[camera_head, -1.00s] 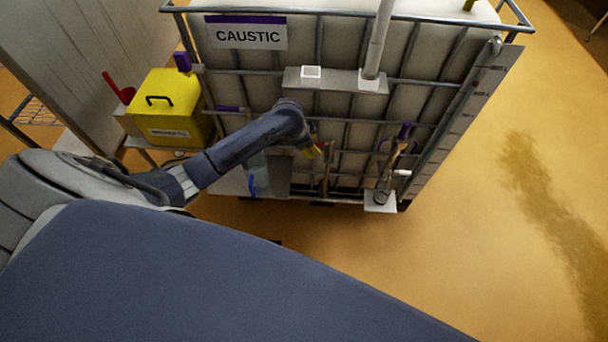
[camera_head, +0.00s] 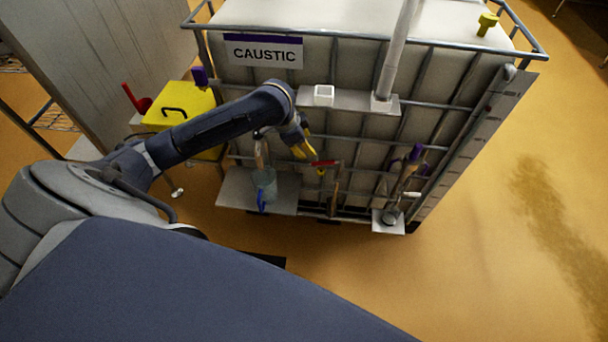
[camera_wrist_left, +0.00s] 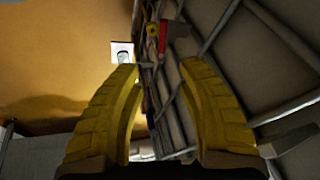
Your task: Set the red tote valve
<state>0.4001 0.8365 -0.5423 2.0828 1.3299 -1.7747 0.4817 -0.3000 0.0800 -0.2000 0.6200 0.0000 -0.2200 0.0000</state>
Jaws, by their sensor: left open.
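The red valve handle (camera_head: 325,163) sits low on the front of the caged caustic tote (camera_head: 262,52), with a small yellow part (camera_head: 321,172) just under it. In the left wrist view the red handle (camera_wrist_left: 163,36) shows beyond the fingertips, near the top. My left gripper (camera_head: 308,152) is just up and left of the handle in the head view. Its yellow fingers (camera_wrist_left: 158,70) are spread apart with nothing between them, and they look clear of the handle. My right gripper is in neither view.
A clear bottle with a blue part (camera_head: 263,186) stands on a shelf (camera_head: 232,188) left of the valve. A hook-like tool with a purple top (camera_head: 416,152) is at the right. A yellow box (camera_head: 181,100) stands at the left. The right floor is clear.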

